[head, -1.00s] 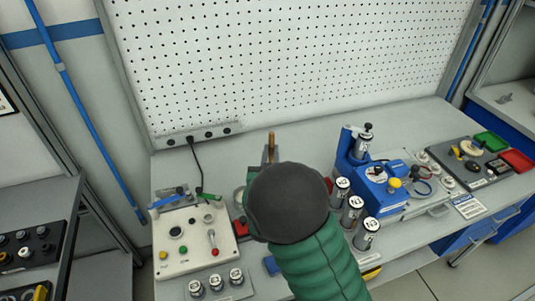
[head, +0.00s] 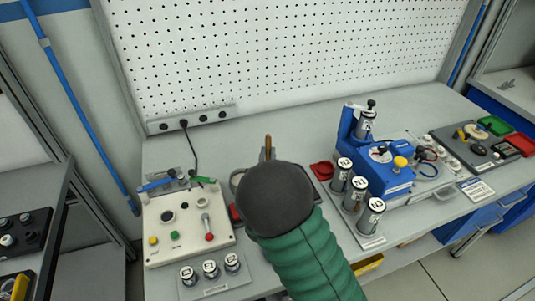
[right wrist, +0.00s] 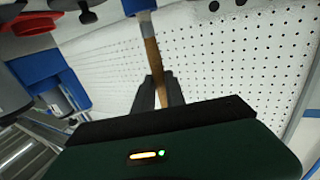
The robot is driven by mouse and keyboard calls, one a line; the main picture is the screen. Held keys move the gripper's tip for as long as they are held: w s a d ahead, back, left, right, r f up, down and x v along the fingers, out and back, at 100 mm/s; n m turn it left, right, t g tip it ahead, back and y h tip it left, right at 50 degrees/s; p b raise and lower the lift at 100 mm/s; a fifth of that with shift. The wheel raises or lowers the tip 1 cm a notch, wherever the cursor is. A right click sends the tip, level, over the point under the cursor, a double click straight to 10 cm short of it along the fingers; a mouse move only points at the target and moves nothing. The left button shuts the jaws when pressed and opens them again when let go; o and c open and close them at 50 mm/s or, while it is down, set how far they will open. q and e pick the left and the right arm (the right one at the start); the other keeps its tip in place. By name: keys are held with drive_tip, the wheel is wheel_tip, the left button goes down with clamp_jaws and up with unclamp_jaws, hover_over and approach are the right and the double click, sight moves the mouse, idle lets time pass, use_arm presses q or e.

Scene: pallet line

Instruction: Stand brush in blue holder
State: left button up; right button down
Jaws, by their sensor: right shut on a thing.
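The brush shows in the right wrist view as a brown wooden handle (right wrist: 151,55) with a blue-grey part (right wrist: 138,6) at the top edge. My right gripper (right wrist: 158,93) is shut on the handle. In the head view only the brown tip of the brush (head: 268,141) shows above my dark wrist; most of the gripper and brush are hidden behind it. I cannot make out the blue holder; it may be hidden behind my right arm. My left gripper is not in view.
A control box (head: 187,222) stands left of my arm, with labelled cylinders (head: 211,268) in front. A red dish (head: 322,170), several upright cylinders and a blue device (head: 385,172) stand right. A pegboard (head: 290,60) rises behind.

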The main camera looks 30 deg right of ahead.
drive_tip(key=shift+f, duration=0.6)
drive_tip(key=c, duration=1.3)
unclamp_jaws()
